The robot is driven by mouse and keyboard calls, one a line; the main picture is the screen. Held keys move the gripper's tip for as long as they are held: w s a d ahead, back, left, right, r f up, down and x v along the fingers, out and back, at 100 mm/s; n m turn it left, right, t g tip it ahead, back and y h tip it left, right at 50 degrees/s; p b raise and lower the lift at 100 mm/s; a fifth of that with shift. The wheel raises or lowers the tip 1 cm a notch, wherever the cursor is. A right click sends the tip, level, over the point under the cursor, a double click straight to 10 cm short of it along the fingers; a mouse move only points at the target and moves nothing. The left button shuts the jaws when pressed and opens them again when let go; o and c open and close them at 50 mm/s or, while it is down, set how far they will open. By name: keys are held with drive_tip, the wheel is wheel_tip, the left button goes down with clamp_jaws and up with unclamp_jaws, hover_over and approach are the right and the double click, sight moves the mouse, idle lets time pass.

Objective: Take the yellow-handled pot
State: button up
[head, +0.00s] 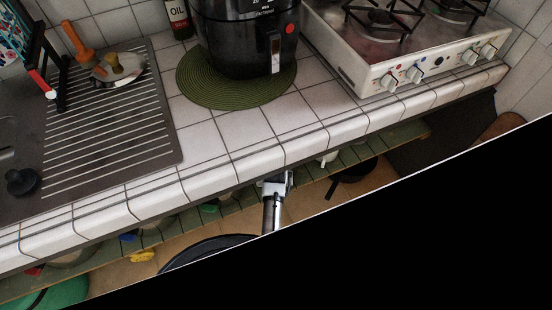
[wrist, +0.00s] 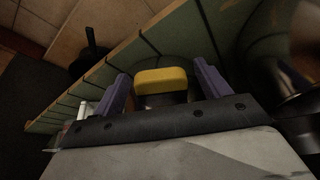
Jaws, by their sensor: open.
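The yellow handle (wrist: 162,80) of the pot shows in the wrist view, in the gap between the two purple fingers of my gripper (wrist: 162,88). The fingers are open, one on each side, with visible room beside the handle. A dark, dim part lies below and behind the handle; the pot's full body is hard to make out. In the head view, a small yellow piece (head: 142,256) shows below the counter edge at the lower left; I cannot tell if it is the same handle. My gripper's fingers are not visible in the head view.
A green slatted shelf (wrist: 68,103) runs under the tiled counter (head: 240,158). A shiny metal vessel (wrist: 298,105) stands close on the right in the wrist view. A black pan (wrist: 90,62) shows beyond the shelf. The counter bears an air fryer (head: 240,35) and a stove (head: 395,60).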

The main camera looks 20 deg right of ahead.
drive_tip(key=shift+r, duration=0.1)
drive_tip(key=shift+c, duration=0.4)
drive_tip(key=c, duration=1.2)
drive_tip(key=shift+c, duration=0.4)
drive_tip(key=shift+r, duration=0.1)
